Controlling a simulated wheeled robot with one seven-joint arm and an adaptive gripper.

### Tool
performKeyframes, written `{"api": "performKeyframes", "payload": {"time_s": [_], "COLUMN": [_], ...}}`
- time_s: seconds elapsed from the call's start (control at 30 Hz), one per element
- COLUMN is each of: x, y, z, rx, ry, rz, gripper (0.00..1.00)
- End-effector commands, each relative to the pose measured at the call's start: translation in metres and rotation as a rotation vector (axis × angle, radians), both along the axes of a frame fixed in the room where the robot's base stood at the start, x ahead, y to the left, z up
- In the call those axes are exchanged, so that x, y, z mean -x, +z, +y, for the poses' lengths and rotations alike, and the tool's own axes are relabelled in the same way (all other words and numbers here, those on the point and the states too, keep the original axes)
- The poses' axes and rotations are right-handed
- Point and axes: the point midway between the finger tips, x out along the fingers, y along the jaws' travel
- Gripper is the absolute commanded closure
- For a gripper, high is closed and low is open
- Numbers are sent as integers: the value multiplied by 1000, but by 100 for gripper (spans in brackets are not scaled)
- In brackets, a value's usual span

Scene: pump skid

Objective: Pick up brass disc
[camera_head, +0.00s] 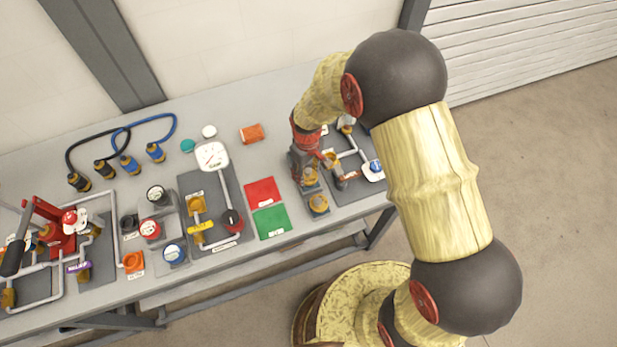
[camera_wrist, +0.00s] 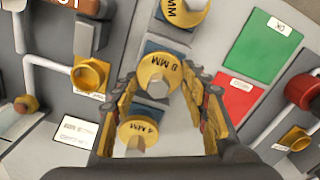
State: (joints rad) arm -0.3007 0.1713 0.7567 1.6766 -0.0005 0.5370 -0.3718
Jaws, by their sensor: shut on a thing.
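A brass disc marked "8 MM" (camera_wrist: 158,74) with a grey peg at its middle is between my gripper's fingertips (camera_wrist: 160,86) in the wrist view. My gripper is shut on it. A second brass disc marked "4 MM" (camera_wrist: 139,132) lies closer to the palm, and a third brass disc (camera_wrist: 183,10) shows at the top edge. The discs line up along a grey rack with blue patches. In the head view, a brass disc (camera_head: 319,204) shows at the rack's front end. My gripper's tips are partly hidden there by its own body.
A red card (camera_head: 262,192) and a green card (camera_head: 271,222) lie left of the rack. A pipe panel (camera_head: 350,190) stands close on its right. A gauge panel (camera_head: 212,225) and several fittings fill the bench further left. An orange block (camera_head: 251,133) lies behind.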

Motion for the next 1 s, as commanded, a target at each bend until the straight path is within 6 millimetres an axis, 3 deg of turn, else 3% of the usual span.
{"api": "performKeyframes", "payload": {"time_s": [0.27, 0.53, 0.83, 1.0], "x": [0, -1, 43, 76], "y": [4, 36, 95, 109], "z": [0, 0, -27, -47], "rx": [-1, -2, -1, -1], "ry": [0, 0, -2, -2], "rz": [-1, -4, -4, -1], "gripper": [86, 86, 86, 86]}}
